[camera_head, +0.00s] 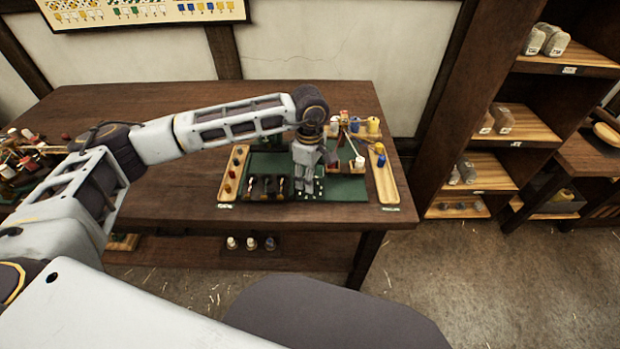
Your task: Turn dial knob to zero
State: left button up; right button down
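My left arm reaches in from the left, over the brown wooden table (170,205). Its grey gripper (307,188) points down over the front part of a green mat (345,188). The gripper is too small in view to tell whether its fingers are apart or touching anything. Small dark items with light tops (266,187) stand just left of the gripper. A small device with a thin slanted post (341,140) stands behind and right of it. I cannot make out a dial knob; the gripper and forearm hide part of the mat. My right gripper is out of view.
Narrow wooden trays flank the mat: one on the left (226,190) with small coloured pieces, one on the right (390,190) with blue and yellow pieces. Yellow and blue spools (373,125) stand behind. Shelves (500,170) stand at right. The table's left middle is clear.

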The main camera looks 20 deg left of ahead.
pick_arm(q)
notch_tip(320, 180, up, 11)
jog(key=shift+f, duration=0.15)
dwell(0.4)
jog(key=shift+s+f, duration=0.1)
dwell(0.4)
